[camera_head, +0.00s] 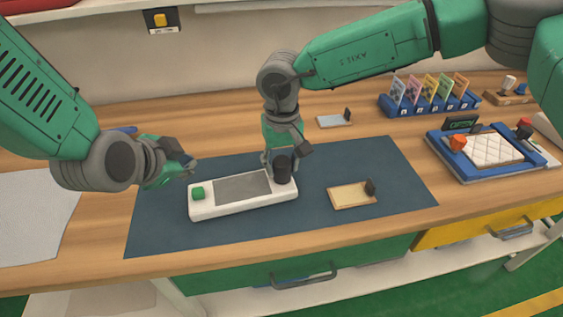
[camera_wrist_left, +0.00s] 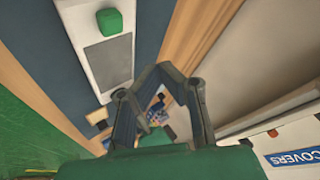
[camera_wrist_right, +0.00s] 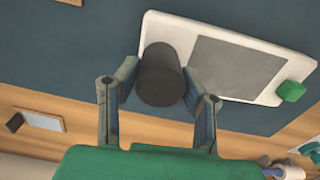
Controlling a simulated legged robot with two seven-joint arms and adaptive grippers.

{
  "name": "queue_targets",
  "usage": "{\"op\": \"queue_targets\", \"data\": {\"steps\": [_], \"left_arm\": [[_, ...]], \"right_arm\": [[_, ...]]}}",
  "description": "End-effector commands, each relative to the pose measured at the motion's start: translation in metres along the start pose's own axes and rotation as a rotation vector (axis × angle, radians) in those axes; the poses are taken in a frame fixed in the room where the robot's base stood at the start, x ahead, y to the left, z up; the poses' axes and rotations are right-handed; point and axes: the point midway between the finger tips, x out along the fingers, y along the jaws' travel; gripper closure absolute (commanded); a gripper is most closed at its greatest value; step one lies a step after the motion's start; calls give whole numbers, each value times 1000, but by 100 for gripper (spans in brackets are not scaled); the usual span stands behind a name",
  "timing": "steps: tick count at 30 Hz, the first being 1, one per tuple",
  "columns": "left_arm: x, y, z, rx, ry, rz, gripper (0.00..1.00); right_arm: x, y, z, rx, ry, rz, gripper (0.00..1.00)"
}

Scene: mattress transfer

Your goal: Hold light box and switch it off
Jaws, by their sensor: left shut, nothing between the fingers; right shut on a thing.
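The light box (camera_head: 222,207) is a white slab with a grey panel, lying on the dark blue mat (camera_head: 160,222). A green button (camera_head: 197,193) sits at its left end and a black knob (camera_head: 283,172) at its right end. My right gripper (camera_head: 281,166) comes down from above and is shut on the black knob; the right wrist view shows the knob (camera_wrist_right: 160,78) between its fingers. My left gripper (camera_head: 190,165) is shut and empty, apart from the box, behind and left of the green button. The left wrist view also shows the green button (camera_wrist_left: 110,22).
A small tan tray (camera_head: 350,196) with a black tab lies right of the box. A similar tray (camera_head: 333,121) lies behind the mat. A blue card rack (camera_head: 430,104) and a blue fixture with a white quilted pad (camera_head: 490,150) stand at right. The mat's front left is clear.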

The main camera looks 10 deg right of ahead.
Motion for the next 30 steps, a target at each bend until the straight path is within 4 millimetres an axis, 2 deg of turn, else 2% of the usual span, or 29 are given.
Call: {"op": "queue_targets", "data": {"steps": [2,3,4,5,13,17,20,30], "left_arm": [[0,0,0,0,0,0,100],[0,0,0,0,0,0,100],[0,0,0,0,0,0,100],[0,0,0,0,0,0,100],[0,0,0,0,0,0,100],[0,0,0,0,0,0,100],[0,0,0,0,0,0,100],[0,0,0,0,0,0,100]], "right_arm": [[-1,0,0,0,1,-1,100],[-1,0,0,0,1,-1,54],[-1,0,0,1,1,-1,43],[0,0,0,0,1,-1,40],[0,0,0,0,0,0,40],[-7,0,-1,1,1,0,40],[-22,0,-1,0,2,-2,40],[-92,0,-1,1,3,-2,40]]}}
